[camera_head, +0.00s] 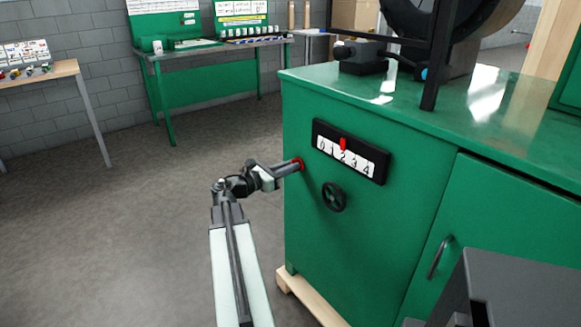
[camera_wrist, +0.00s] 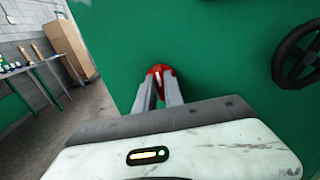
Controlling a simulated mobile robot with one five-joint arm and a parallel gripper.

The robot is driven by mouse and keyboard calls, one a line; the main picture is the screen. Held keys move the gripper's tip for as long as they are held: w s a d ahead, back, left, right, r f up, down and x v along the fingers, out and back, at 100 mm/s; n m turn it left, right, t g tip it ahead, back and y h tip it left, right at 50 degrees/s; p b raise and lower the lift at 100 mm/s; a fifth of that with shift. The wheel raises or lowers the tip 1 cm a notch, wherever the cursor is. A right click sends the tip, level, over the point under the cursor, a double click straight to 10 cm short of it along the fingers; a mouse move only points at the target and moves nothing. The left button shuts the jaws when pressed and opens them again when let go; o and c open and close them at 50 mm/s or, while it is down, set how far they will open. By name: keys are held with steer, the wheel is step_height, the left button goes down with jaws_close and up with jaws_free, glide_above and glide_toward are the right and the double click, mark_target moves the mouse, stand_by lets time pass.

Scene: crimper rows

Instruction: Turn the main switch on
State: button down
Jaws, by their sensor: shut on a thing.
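The main switch (camera_wrist: 160,72) is a red knob on the green cabinet's side panel, with a white mark showing on it in the wrist view. In the head view only its red edge (camera_head: 300,164) shows, left of the numbered scale. My gripper (camera_head: 290,167) reaches it from the left. In the wrist view my gripper's fingers (camera_wrist: 160,90) are shut on the red knob, one on each side. The fingers hide part of the knob.
A black handwheel (camera_head: 334,197) sits right of the switch, below a numbered scale (camera_head: 345,153) with a red pointer. The green cabinet (camera_head: 390,240) stands on a wooden pallet. Workbenches stand along the back wall. The floor at left is clear.

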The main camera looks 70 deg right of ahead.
steer(key=shift+a+f+m, duration=0.1)
steer(key=shift+a+m, duration=0.1)
steer(key=shift+m, duration=0.1)
steer(key=shift+s+a+f+m+b, duration=0.1)
steer(key=shift+m, duration=2.8)
steer(key=shift+s+a+f+m+b, duration=0.1)
steer(key=shift+m, duration=2.8)
steer(key=shift+s+f+m+b, duration=0.1)
steer(key=shift+m, duration=2.8)
steer(key=c, duration=1.4)
jaws_free()
steer(key=shift+c, duration=0.2)
steer(key=shift+w+r, duration=0.1)
